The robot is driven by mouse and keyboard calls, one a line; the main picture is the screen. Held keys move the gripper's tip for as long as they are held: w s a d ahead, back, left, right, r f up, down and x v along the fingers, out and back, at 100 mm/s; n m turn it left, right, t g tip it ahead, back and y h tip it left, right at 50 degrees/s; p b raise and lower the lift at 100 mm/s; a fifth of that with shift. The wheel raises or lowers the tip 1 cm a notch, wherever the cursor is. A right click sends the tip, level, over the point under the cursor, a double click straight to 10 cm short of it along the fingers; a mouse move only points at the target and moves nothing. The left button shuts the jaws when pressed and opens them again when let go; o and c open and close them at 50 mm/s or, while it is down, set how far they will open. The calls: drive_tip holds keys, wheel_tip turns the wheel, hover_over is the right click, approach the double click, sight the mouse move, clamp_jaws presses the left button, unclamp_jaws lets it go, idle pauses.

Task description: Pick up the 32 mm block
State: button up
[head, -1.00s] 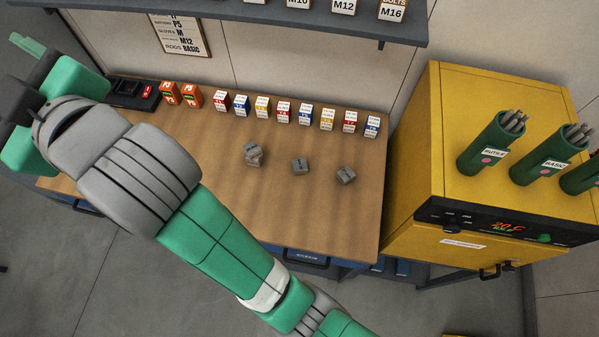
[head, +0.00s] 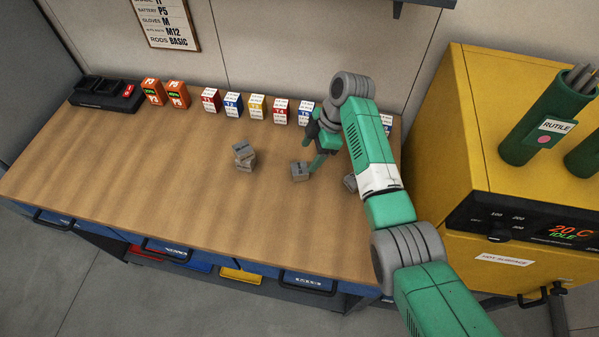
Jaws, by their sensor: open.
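Several small grey blocks lie on the wooden bench; their size marks are too small to read, so I cannot tell which is the 32 mm one. One grey block (head: 299,172) is in the middle. Another grey block (head: 350,183) is to its right, partly hidden by my arm. My arm partly hides the gripper.
A row of coloured boxes (head: 257,108) lines the bench's back edge, close behind my gripper. Orange batteries (head: 165,93) and a black charger (head: 105,92) stand at back left. A yellow oven (head: 477,130) is at the right. The bench's left and front (head: 150,190) are clear.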

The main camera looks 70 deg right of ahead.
sight(301, 168)
drive_tip(key=b+x, duration=0.1)
drive_tip(key=x, duration=0.5)
drive_tip(key=shift+a+f, duration=0.2)
drive_tip(key=shift+f, duration=0.1)
drive_tip(key=shift+c, duration=0.5)
drive_tip(key=c, duration=1.1)
